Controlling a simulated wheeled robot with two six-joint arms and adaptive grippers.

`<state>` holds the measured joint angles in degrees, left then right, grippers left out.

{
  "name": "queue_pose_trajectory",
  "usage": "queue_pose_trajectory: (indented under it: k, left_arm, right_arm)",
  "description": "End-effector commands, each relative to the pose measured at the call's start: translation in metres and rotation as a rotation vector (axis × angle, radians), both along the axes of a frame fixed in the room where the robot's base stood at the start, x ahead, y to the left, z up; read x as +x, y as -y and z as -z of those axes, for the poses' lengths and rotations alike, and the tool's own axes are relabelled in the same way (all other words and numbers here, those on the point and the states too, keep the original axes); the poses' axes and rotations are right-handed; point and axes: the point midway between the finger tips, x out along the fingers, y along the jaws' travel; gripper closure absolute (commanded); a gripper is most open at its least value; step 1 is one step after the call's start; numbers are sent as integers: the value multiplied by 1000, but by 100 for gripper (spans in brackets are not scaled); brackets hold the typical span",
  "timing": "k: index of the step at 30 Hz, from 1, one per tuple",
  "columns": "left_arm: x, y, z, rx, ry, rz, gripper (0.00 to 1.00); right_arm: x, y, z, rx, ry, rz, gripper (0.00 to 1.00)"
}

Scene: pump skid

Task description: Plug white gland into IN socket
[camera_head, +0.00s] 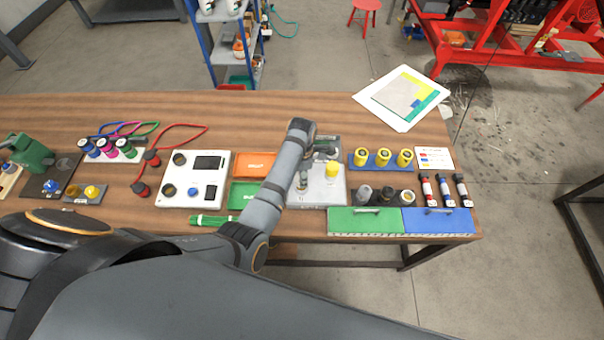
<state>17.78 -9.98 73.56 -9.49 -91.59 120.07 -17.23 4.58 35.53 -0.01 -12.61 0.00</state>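My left arm reaches in from the left and bends over the bench. Its gripper end (304,172) is at the light grey plate (329,197), left of a yellow cap (333,168). The wrist and forearm hide part of it, so I cannot tell whether its fingers are open or shut, or on what. I cannot make out a white gland. I cannot read an IN label on any socket. A white box (196,179) with dark windows and round dark fittings lies left of my forearm. My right gripper is not in view.
Red cable plugs (151,158), colored plugs on a white block (105,149), an orange tray (255,165) and a green tray (242,196) lie leftward. Yellow cylinders (383,158), dark fittings (386,194), and green (365,221) and blue (438,221) lidded boxes stand right.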

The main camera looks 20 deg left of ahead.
Motion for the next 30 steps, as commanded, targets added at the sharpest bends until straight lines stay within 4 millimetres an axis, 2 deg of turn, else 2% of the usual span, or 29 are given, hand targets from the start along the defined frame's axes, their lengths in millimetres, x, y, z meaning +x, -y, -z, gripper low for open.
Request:
queue_pose_trajectory:
  k: [14,30]
  left_arm:
    - [2,0,1,0,1,0,94]
    - [2,0,11,0,0,0,94]
  right_arm:
    - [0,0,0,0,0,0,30]
    - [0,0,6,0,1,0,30]
